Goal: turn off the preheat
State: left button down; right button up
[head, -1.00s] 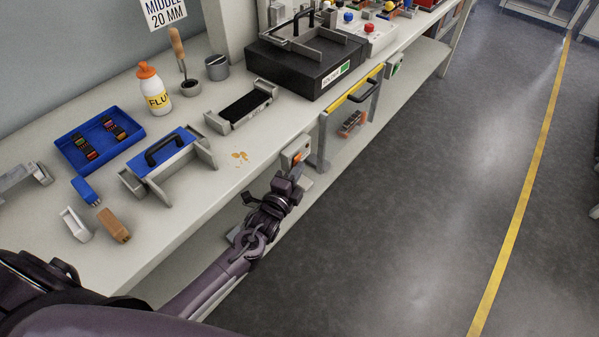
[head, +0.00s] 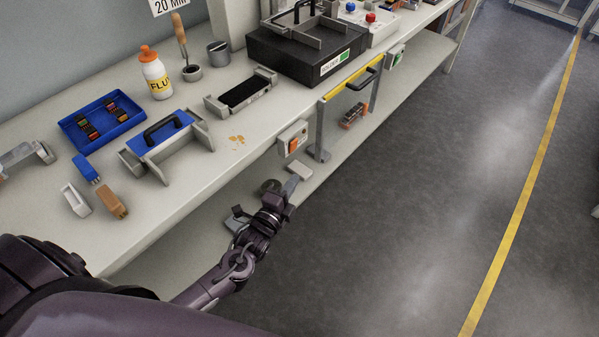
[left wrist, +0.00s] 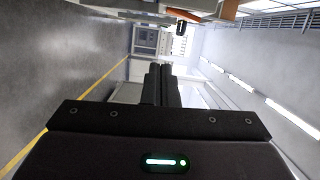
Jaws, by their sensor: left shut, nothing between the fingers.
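A grey switch box (head: 292,138) with an orange rocker (head: 293,145) is fixed to the bench's front edge. Whether the rocker is on or off is too small to tell. My left gripper (head: 291,186) is below the box in the head view, apart from it, with nothing held. In the left wrist view its two dark fingers (left wrist: 161,84) are together. An orange part (left wrist: 229,9) shows at the top edge there; I cannot tell if it is the rocker. A black plate in a grey frame (head: 241,91) lies on the bench above the box. My right gripper is out of view.
A yellow-topped frame with a black handle (head: 366,80) stands at the bench front, right of the switch box. A lower shelf (head: 325,170) runs under the bench. A blue tray (head: 70,133) and flux bottle (head: 157,78) stand on top. The floor at right is clear.

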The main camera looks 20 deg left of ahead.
pick_arm(q)
jog(key=shift+s, duration=1.45)
jog(key=s+a+f+n+g+y, duration=0.15)
jog(key=s+f+n+g, duration=0.35)
jog(key=f, duration=0.7)
jog(key=s+a+f+n+g, duration=0.25)
jog(key=s+f, duration=0.35)
jog(key=f, duration=0.6)
jog(key=s+f+n+g, duration=0.3)
jog(key=s+f, duration=0.2)
jog(key=s, duration=0.4)
jog(key=s+d+f+n+g, duration=0.1)
jog(key=s+f+n+g, duration=0.1)
jog(key=s+f, duration=0.3)
jog(key=s+f+n+g+p, duration=0.1)
jog(key=s+f+n+g, duration=0.2)
jog(key=s, duration=1.1)
notch_tip(320, 180, down, 3)
jog(key=shift+d+r+n+g, duration=0.2)
jog(key=shift+d+n+g, duration=0.2)
jog(key=shift+g, duration=0.25)
